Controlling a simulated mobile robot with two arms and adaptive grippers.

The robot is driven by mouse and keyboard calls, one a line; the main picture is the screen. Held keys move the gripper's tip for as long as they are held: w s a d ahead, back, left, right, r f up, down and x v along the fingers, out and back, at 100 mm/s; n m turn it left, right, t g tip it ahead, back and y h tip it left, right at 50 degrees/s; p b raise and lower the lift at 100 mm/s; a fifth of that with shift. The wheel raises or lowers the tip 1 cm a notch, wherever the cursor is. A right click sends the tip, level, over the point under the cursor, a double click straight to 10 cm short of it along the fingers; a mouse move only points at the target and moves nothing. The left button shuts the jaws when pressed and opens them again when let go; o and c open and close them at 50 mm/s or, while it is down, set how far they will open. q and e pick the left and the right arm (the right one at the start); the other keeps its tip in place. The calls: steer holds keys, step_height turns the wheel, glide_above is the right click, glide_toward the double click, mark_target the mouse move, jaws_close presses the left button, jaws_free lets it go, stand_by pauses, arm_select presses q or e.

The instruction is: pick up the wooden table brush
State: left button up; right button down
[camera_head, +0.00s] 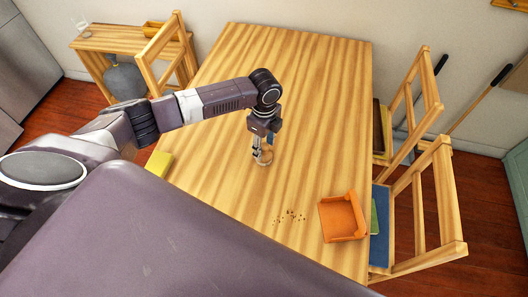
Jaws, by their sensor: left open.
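A small light wooden object, apparently the table brush (265,158), stands on the wooden table (310,110) near its middle. My left gripper (261,152) points down directly over it, with its fingers open at the object. The gripper hides part of the brush, and I cannot tell whether the fingers touch it. My right gripper is not in view.
Dark crumbs (290,216) lie near the front of the table, beside an orange open tray or dustpan (343,217). A yellow item (159,163) lies at the left edge. Wooden chairs (425,205) stand along the right side. The far tabletop is clear.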

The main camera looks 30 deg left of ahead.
arm_select(q)
jaws_close()
stand_by(0.3)
steer(key=shift+r, duration=0.1)
step_height(320, 180, up, 20)
steer(key=b, duration=0.2)
steer(key=shift+b, duration=0.4)
